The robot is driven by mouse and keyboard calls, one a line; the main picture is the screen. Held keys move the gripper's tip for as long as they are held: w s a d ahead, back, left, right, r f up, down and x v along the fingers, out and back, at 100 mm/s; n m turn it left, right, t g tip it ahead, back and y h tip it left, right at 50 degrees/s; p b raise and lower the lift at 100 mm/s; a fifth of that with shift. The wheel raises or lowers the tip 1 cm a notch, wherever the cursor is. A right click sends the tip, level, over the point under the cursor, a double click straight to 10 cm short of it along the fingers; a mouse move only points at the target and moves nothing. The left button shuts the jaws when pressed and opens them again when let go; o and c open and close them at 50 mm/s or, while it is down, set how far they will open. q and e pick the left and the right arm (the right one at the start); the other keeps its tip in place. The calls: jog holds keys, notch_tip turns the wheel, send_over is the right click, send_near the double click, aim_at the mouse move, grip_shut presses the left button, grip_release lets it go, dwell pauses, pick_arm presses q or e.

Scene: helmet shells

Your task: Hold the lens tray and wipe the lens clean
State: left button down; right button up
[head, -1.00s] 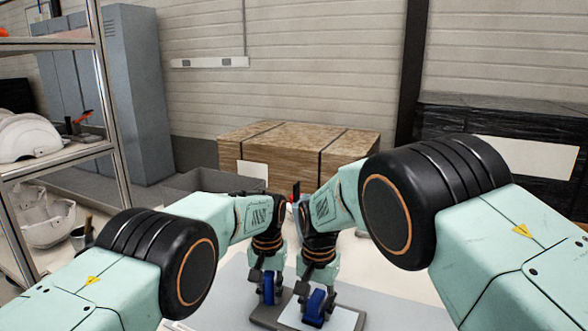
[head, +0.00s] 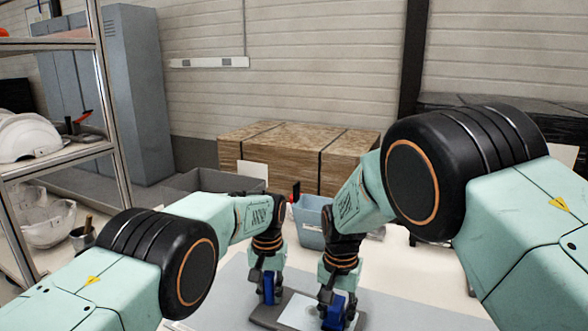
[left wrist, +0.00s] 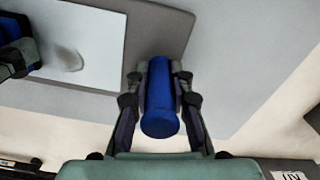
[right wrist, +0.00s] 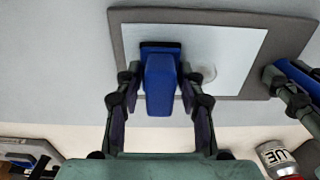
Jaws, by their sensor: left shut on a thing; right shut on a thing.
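The lens tray (head: 266,318) is a flat dark grey board on the table, with a pale, almost white lens sheet (head: 298,312) on it. My left gripper (head: 268,288) is shut on a blue round handle (left wrist: 160,98) at one end of the tray. My right gripper (head: 338,306) is shut on a blue wiper (right wrist: 160,82) with a darker flat foot, over the lens. Whether the foot touches the lens I cannot tell. A pale grey smudge (right wrist: 206,74) lies on the lens beside the wiper in the right wrist view; it also shows in the left wrist view (left wrist: 68,60).
A light blue bin (head: 311,225) stands behind my right forearm and a grey bin (head: 195,182) is further left. A shelf with white helmet shells (head: 28,136) is at the left. A labelled can (right wrist: 277,158) stands near the tray. The table right of the tray is clear.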

aim_at(307, 314)
jog(key=shift+w+a, duration=0.45)
jog(key=shift+a, duration=0.55)
jog(key=shift+w+a, duration=0.45)
jog(key=shift+a, duration=0.55)
jog(key=shift+w+a, duration=0.45)
jog(key=shift+a, duration=0.55)
jog(key=shift+s+d+f, duration=0.1)
jog(key=shift+s+d, duration=0.4)
jog(key=shift+d, duration=0.5)
jog(key=shift+s+d+r, duration=0.1)
jog(key=shift+s+d, duration=0.35)
jog(key=shift+d, duration=0.6)
jog(key=shift+s+d+f, duration=0.1)
jog(key=shift+s+d, duration=0.4)
jog(key=shift+d, duration=0.5)
jog(key=shift+w+a, duration=0.5)
jog(key=shift+a, duration=0.55)
jog(key=shift+w+a, duration=0.45)
jog(key=shift+a, duration=0.55)
jog(key=shift+w+a, duration=0.5)
jog(key=shift+a, duration=0.55)
jog(key=shift+d, duration=0.1)
jog(key=shift+s+d, duration=0.5)
jog(key=shift+d, duration=0.5)
jog(key=shift+s+d, duration=0.45)
jog(key=shift+d, duration=0.55)
jog(key=shift+s+d, duration=0.5)
jog(key=shift+d, duration=0.5)
